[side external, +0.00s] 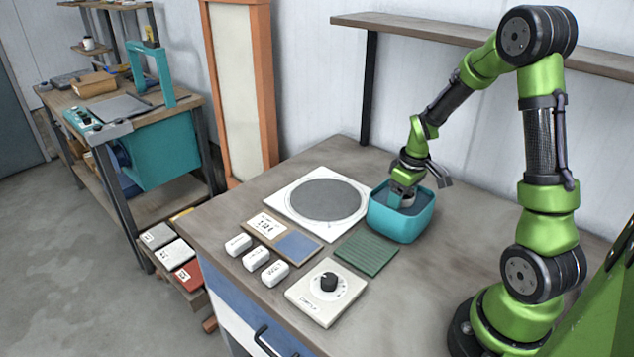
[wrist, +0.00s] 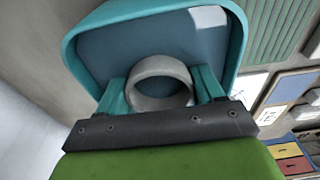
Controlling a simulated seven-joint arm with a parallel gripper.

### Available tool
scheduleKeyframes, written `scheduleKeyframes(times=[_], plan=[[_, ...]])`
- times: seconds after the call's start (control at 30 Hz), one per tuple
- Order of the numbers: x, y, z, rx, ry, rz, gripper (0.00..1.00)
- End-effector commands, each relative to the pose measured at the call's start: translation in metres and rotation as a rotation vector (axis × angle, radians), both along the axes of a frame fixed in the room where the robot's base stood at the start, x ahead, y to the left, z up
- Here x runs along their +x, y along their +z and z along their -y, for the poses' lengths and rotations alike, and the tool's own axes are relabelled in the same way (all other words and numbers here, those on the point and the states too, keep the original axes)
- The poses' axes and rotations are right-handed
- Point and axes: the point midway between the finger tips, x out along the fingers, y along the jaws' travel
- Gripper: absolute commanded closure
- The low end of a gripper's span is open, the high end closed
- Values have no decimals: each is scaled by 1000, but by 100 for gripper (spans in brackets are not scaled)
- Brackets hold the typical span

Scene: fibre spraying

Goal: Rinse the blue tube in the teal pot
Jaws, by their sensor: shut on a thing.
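The teal pot (side external: 402,228) stands on the bench in the side external view, with dark blue-grey contents inside. In the wrist view its teal rim (wrist: 150,14) fills the top of the picture. My gripper (side external: 402,197) reaches down into the pot, with its fingers inside the rim. In the wrist view my gripper (wrist: 160,86) has its two teal fingers shut on the sides of a pale grey, ring-shaped tube end (wrist: 147,68). I see no blue on this tube. Its lower part is hidden, so I cannot tell how deep it sits.
Left of the pot is a white plate with a grey disc (side external: 320,198). In front lie a green ribbed mat (side external: 367,253), a white dial box (side external: 326,292), and white labelled blocks (side external: 256,258). A shelf (side external: 480,38) runs behind. The bench right of the pot is clear.

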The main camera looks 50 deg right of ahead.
Motion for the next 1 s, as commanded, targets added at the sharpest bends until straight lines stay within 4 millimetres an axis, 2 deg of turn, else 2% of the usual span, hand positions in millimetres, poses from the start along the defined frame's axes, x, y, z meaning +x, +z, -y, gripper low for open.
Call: scheduleKeyframes(times=[0.17, 0.6, 1.0], plan=[[0, 1, 0, 1, 0, -2, 75], [0, -19, 0, 0, 0, -1, 75], [0, 1, 0, -1, 1, 1, 75]])
